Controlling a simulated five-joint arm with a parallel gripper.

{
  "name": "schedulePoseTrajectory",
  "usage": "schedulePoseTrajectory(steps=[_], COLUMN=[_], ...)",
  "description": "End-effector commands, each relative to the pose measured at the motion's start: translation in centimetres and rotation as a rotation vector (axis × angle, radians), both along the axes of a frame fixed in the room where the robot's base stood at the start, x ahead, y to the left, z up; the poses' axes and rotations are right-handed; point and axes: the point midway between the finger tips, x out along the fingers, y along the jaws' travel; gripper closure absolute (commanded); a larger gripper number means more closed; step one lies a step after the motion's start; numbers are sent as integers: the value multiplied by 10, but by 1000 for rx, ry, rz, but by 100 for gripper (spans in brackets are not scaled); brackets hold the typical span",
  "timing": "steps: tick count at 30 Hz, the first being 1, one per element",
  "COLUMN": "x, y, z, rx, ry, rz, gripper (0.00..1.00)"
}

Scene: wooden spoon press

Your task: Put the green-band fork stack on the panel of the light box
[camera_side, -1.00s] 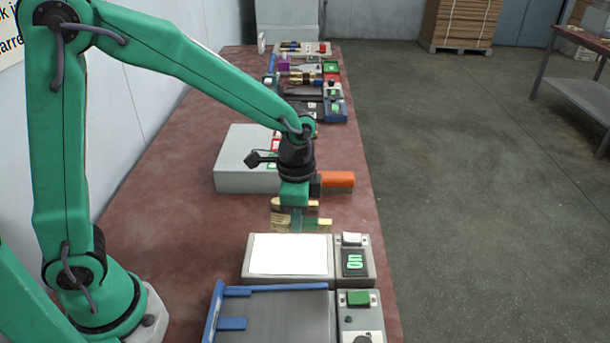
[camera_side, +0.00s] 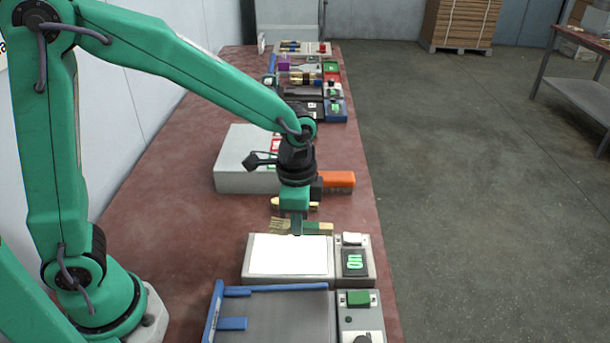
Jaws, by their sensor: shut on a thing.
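The green-band fork stack (camera_side: 281,226) is a flat bundle of pale wooden forks just behind the light box. Its tines point left, and a green band and pale handle end show to the right. My gripper (camera_side: 297,232) points down and is shut on the stack near its middle; the fingers hide part of it. Whether the stack touches the table or the box's back edge is unclear. The light box (camera_side: 248,275) has a bright white, empty panel (camera_side: 290,256) in front of the stack.
Another pale wooden piece (camera_side: 279,202) lies partly hidden behind my gripper. A grey box (camera_side: 235,165) and an orange block (camera_side: 338,179) stand farther back. A unit with a green display (camera_side: 354,261) adjoins the light box. A blue-edged tray (camera_side: 285,315) lies in front.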

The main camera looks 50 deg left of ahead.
Motion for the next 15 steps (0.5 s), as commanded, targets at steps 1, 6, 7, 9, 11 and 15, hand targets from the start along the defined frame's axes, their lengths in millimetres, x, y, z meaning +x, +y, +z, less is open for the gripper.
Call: schedulePoseTrajectory(steps=[1,6,7,9,11,15], x=[-5,-29,-34,-47,-57,-79], y=[-4,-22,-26,-33,-39,-48], z=[3,14,16,20,24,30], rx=[-1,-1,-2,-2,-2,-1], ry=[-2,-2,-3,-3,-3,-2], rz=[-1,12,14,22,29,43], gripper=[100,100,100,100,100,100])
